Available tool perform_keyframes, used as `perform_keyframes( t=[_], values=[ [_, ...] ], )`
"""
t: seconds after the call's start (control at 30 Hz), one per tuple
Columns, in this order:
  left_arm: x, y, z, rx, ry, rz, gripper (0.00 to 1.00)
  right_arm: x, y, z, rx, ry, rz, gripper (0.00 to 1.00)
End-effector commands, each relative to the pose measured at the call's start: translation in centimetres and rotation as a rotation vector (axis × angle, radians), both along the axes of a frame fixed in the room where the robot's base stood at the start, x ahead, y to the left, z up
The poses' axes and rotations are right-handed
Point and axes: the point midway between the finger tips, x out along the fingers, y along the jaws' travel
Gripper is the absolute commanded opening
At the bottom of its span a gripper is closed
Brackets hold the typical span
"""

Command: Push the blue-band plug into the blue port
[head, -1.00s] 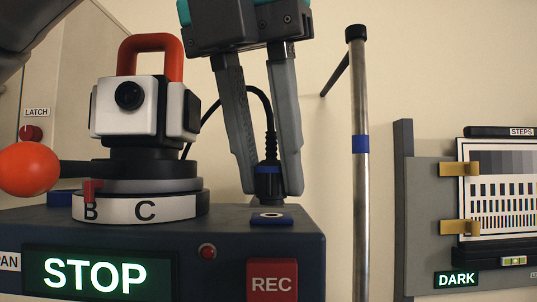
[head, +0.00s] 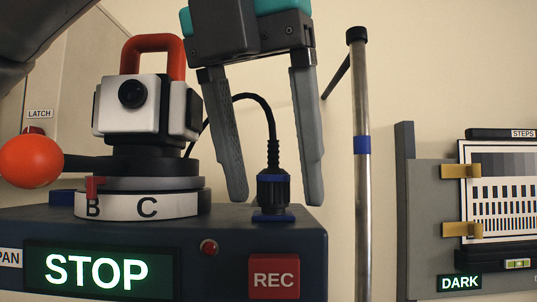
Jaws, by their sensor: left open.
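The blue-band plug (head: 272,192) is black with a blue ring near its top and a black cable rising from it. It stands upright on the blue port (head: 273,217) on top of the dark console, and its lower end covers the port's opening. How deep it sits cannot be told. My left gripper (head: 276,201) hangs from above with its two grey fingers spread on either side of the plug. It is open, with a visible gap between each finger and the plug. My right gripper is not in view.
A white camera head (head: 133,92) with a red handle stands left of the plug on a lettered turntable (head: 145,207). An orange ball knob (head: 30,161) sticks out further left. A metal post (head: 362,200) stands right of the gripper. A test chart (head: 503,200) is at far right.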

Motion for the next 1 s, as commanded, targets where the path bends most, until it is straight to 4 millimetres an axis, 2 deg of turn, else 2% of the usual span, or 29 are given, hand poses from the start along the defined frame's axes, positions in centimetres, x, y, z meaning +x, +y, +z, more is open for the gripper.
perform_keyframes(
  t=[0.27,0.37,0.77,1.0],
  values=[
    [-0.2,0.1,0.5,0.000,-0.001,0.000,0.65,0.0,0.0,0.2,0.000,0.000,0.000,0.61],
    [-0.5,0.2,1.6,0.000,-0.003,0.003,0.65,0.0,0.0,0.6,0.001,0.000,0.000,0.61],
    [-3.3,1.4,8.8,-0.002,-0.004,0.004,0.65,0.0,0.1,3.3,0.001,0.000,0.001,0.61],
    [-4.0,1.6,10.2,0.004,0.002,0.002,0.65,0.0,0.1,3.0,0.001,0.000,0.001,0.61]
  ],
)
